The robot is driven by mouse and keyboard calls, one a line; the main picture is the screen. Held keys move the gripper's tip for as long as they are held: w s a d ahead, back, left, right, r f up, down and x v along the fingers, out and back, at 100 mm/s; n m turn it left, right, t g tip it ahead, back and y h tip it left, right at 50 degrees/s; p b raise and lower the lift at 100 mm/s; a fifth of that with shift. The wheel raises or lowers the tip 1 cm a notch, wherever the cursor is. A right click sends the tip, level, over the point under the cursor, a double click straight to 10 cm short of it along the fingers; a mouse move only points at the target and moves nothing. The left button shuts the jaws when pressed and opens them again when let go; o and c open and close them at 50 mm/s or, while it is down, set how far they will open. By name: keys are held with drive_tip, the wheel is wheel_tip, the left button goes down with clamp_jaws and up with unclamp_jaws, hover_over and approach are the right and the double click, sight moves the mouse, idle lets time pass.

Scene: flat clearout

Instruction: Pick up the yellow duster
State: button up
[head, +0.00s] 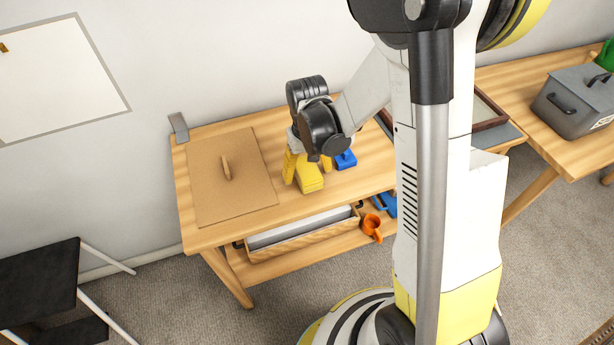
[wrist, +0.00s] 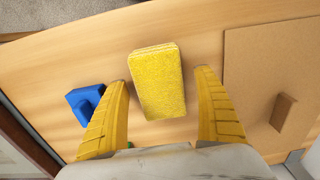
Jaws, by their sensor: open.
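The yellow duster (wrist: 157,84) is a textured block on the wooden table (head: 345,190). In the head view the duster (head: 311,178) shows just below my gripper (head: 306,170), partly hidden by it. In the wrist view it lies between and a little beyond the two yellow fingers of my gripper (wrist: 163,95). There is a gap on each side, so the fingers are open and do not touch it in that view. The gripper points down at it from above.
A blue object (head: 346,160) sits close to the right of the duster; it also shows in the wrist view (wrist: 88,101). A brown board (head: 225,190) with a small handle lies to the left. A crate (head: 300,240) and an orange cup (head: 371,227) are on the lower shelf.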

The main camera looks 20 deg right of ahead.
sight(307, 169)
drive_tip(key=shift+r, duration=0.1)
drive_tip(key=c, duration=1.3)
wheel_tip(307, 169, up, 4)
drive_tip(key=p, duration=0.2)
drive_tip(key=shift+r+p, duration=0.25)
drive_tip(key=shift+p, duration=0.15)
drive_tip(key=shift+s+d+r+p, duration=0.6)
drive_tip(key=shift+d+r, duration=0.5)
drive_tip(key=shift+d, duration=0.8)
drive_tip(key=shift+s+d+r+p, duration=0.45)
drive_tip(key=shift+d+r+p, duration=0.45)
drive_tip(key=shift+d, duration=0.95)
drive_tip(key=shift+s+d+r+p, duration=0.5)
drive_tip(key=shift+d+r, duration=0.75)
drive_tip(key=shift+d, duration=0.65)
drive_tip(key=o, duration=0.4)
drive_tip(key=shift+c, duration=1.2)
drive_tip(key=shift+w, duration=0.1)
